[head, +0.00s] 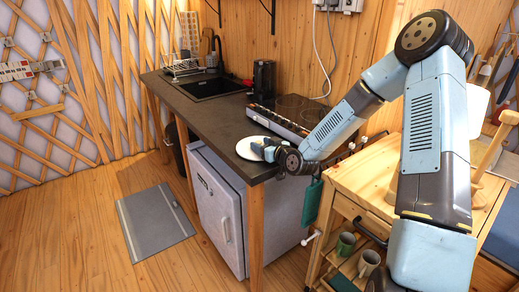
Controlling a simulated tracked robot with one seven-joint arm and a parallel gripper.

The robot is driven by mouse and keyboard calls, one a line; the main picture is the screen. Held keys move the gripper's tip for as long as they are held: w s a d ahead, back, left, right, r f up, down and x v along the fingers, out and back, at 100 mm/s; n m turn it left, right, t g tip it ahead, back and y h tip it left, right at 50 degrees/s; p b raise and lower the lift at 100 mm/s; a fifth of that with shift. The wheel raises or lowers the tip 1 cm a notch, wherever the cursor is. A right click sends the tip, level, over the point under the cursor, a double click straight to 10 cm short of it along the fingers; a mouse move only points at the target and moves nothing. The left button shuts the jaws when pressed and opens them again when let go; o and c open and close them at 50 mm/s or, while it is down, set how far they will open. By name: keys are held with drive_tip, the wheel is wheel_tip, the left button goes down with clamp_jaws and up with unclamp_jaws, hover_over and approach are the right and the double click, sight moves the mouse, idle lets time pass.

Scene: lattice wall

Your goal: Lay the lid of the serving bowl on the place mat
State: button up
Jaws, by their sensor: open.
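A white round dish-like thing (247,146) lies at the front edge of the dark counter. I cannot tell whether it is the serving bowl, its lid or a plate. My gripper (263,151) is at its right side, over or touching it; the small view does not show which. My gripper is open, and its fingertips are small and partly lost against the white thing. A dark blue flat piece (502,238) at the right edge, on the wooden cart, may be the place mat; it is cut off by the frame.
A small fridge (218,205) stands below. The wooden cart (375,178) has mugs (345,244) on a lower shelf. A grey mat (155,221) lies on the open floor at left.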

drive_tip(key=shift+r, duration=0.1)
clamp_jaws()
idle(0.3)
drive_tip(key=shift+r, duration=0.15)
